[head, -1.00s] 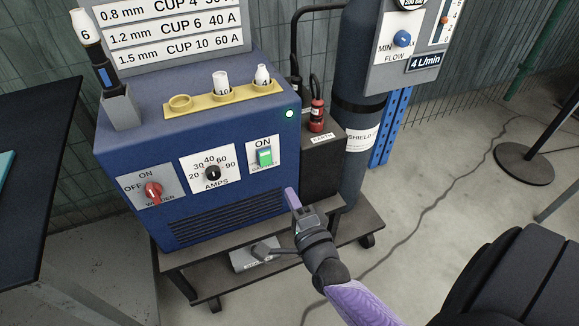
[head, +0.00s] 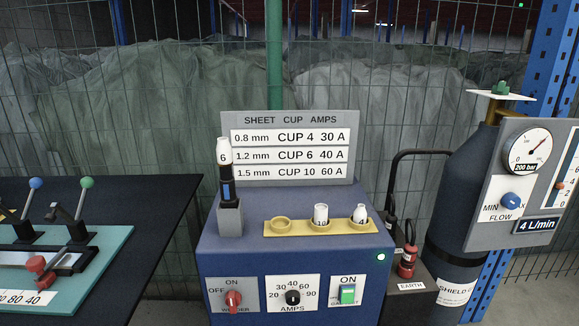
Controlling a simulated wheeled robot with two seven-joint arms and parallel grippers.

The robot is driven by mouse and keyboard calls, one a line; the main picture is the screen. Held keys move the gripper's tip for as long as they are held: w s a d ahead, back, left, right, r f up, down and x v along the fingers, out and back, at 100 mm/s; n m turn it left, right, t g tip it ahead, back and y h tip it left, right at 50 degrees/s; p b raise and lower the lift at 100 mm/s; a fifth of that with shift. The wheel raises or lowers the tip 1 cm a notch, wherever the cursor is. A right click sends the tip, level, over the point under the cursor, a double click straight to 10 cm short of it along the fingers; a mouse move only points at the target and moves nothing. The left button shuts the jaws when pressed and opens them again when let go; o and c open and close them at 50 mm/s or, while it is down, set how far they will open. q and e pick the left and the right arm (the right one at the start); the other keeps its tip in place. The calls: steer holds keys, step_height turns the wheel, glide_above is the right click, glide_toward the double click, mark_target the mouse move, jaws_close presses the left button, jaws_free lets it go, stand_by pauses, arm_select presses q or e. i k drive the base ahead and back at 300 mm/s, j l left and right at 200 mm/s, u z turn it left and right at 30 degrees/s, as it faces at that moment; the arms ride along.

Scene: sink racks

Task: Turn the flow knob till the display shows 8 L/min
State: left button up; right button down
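The blue flow knob (head: 510,200) sits on a grey panel (head: 478,234) at the right, between the MIN and MAX marks, with FLOW printed under it. The display (head: 537,226) below and right of the knob reads 4 L/min. A round gauge (head: 528,151) above the knob is labelled 200 bar. A flow tube with an orange float (head: 560,186) stands at the panel's right edge. The panel is in front of the dark gas cylinder (head: 463,200). Neither of my grippers is in view.
The blue welder box (head: 215,265) stands in the middle, with a red switch, an AMPS knob and a lit green switch. A cup chart (head: 290,120) stands behind it. A dark table (head: 150,200) with a teal board is at left. Wire fence runs behind.

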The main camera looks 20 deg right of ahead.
mark_target(511, 201)
steer(key=z, duration=1.75)
